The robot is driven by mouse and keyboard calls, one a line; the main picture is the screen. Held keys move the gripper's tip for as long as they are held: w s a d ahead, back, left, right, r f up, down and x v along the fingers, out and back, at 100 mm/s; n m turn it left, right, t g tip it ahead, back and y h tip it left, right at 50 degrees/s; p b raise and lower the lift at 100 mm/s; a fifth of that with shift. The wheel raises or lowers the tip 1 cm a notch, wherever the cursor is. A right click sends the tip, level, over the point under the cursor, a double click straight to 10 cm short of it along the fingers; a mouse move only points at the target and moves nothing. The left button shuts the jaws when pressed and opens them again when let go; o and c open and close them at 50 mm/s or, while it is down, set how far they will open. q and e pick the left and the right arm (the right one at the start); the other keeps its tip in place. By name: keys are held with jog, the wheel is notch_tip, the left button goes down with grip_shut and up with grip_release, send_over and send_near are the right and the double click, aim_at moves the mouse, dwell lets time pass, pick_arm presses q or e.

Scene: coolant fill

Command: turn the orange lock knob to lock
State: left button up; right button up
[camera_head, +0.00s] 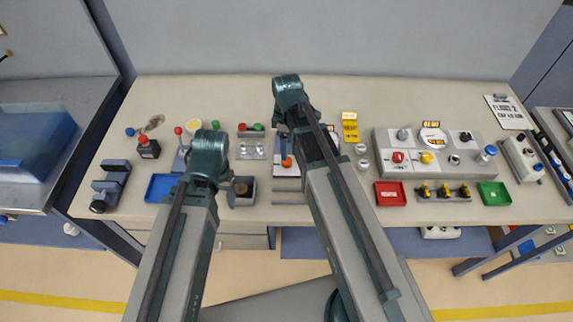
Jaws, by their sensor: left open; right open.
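The orange lock knob (287,161) is a small orange piece on a pale plate (284,171) in the middle of the bench. My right gripper (283,148) points down over this plate, close to the knob; I cannot tell whether it touches it. It is open, and its arm hides part of the plate's right side. My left gripper (203,178) is left of the knob, over the bench near the blue tray. Its fingers are mostly hidden by my wrist. It is open and apart from the knob.
A blue tray (161,187) and a dark box (242,197) stand left of the plate. A grey control panel (436,176) with knobs, a red tray (390,194) and a green tray (494,194) are on the right. The back strip of the bench (220,92) is clear.

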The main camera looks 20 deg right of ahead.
aim_at(287, 162)
pick_arm(q)
notch_tip(287, 162, down, 7)
jog(key=b, duration=0.6)
jog(key=shift+f, duration=0.15)
pick_arm(e)
notch_tip(287, 162, down, 7)
jog(key=shift+f, duration=0.15)
grip_shut()
